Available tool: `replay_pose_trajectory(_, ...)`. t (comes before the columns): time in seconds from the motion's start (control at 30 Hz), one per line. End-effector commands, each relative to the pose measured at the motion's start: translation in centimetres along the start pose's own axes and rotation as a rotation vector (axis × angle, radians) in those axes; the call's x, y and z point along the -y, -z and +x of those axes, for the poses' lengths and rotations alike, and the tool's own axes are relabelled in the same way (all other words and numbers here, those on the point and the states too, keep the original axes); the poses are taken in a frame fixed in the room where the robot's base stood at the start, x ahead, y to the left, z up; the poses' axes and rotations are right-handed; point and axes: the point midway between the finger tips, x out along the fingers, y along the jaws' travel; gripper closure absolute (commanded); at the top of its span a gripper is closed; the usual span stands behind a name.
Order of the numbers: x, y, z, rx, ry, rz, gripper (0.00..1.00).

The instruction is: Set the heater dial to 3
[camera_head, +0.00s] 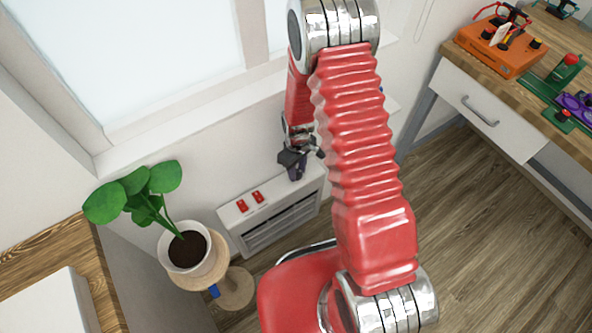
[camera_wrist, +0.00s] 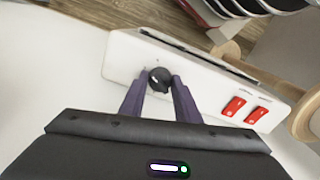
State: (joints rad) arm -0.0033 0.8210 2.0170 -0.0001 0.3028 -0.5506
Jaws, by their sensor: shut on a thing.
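The white heater (camera_head: 276,228) stands low against the wall under the window. It also shows in the wrist view (camera_wrist: 120,55), with the black round heater dial (camera_wrist: 159,79) on its top near one end. My gripper (camera_head: 297,172) points down at that end of the heater. In the wrist view its two purple fingers (camera_wrist: 160,84) stand on either side of the dial and are shut on it. In the head view the dial is hidden by my gripper. The dial's numbers and setting are too small to read.
Two red switches (camera_wrist: 245,110) sit on the heater's top, away from the dial. A potted plant (camera_head: 187,250) on a small round wooden stand (camera_head: 236,288) is close to the heater's left end. A workbench (camera_head: 485,118) with an orange box (camera_head: 500,47) stands at the right.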

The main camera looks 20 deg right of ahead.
Motion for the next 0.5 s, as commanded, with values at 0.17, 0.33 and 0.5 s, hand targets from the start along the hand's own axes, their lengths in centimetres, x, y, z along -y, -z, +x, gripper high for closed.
replay_pose_trajectory(0.17,0.07,-0.04,0.0,0.001,0.001,0.01,0.93)
replay_pose_trajectory(0.33,0.08,-0.04,0.0,0.002,0.001,0.077,0.93)
replay_pose_trajectory(0.5,0.08,-0.05,0.0,0.002,0.001,0.193,0.93)
